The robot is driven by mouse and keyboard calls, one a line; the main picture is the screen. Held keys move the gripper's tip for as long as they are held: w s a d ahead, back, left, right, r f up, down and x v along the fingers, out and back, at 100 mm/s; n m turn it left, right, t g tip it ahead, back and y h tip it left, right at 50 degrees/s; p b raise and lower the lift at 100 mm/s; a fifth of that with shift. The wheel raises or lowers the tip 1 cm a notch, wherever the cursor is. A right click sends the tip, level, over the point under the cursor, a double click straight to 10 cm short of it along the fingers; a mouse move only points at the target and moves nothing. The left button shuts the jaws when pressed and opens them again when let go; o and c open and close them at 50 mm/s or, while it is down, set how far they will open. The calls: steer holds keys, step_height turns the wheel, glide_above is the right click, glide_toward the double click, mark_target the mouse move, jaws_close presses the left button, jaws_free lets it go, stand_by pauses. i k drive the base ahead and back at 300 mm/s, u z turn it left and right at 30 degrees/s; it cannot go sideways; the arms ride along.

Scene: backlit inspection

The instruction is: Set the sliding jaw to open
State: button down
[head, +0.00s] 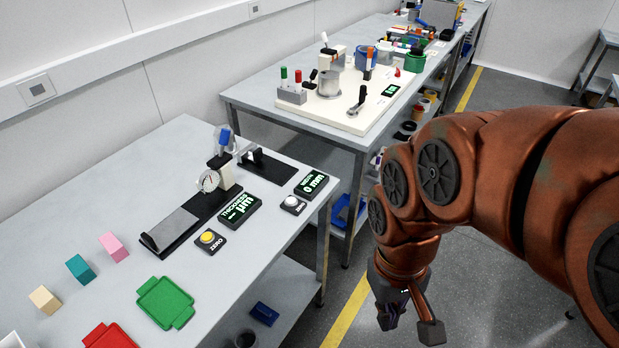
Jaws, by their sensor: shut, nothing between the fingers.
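A black measuring fixture (270,166) lies at the back right of the near table, with dark upright parts at its left end. These look like the jaws, but I cannot tell the sliding one from the fixed one. A width display (311,184) beside it reads 0 mm. My gripper (389,318) hangs over the floor to the right of the table, well apart from the fixture. Its dark fingers point down, are shut and hold nothing.
A dial gauge (209,181) on a black base stands left of the fixture, near a thickness display (239,210). A yellow button (207,237) and a white button (292,202) sit in front. Blocks, a green tray (165,302) and a red tray (107,337) are farther left.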

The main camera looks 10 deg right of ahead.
mark_target(253, 153)
steer(key=u, duration=1)
steer(key=i, duration=0.35)
steer(key=u, duration=0.5)
